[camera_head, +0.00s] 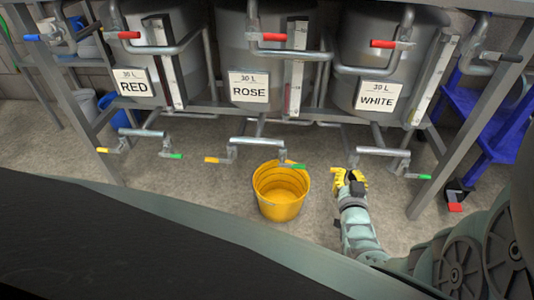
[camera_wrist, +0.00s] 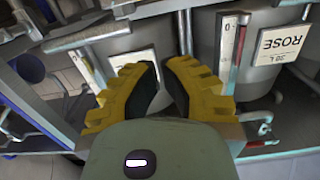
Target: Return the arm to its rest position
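My gripper (camera_head: 348,176) is at the end of my arm, in front of the tank rack at the lower right of centre in the head view. Its two yellow fingers stand a little apart, with nothing between them. The wrist view shows the gripper (camera_wrist: 160,72) from behind, with dark pads facing each other across an empty gap. The yellow bucket (camera_head: 281,192) stands on the floor to the left of the gripper, apart from it.
Three steel tanks marked RED (camera_head: 133,84), ROSE (camera_head: 249,87) and WHITE (camera_head: 377,96) stand in a metal rack (camera_head: 452,130). Lever valves (camera_head: 255,146) stick out below. A blue stand (camera_head: 486,122) is at right. Floor around the bucket is clear.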

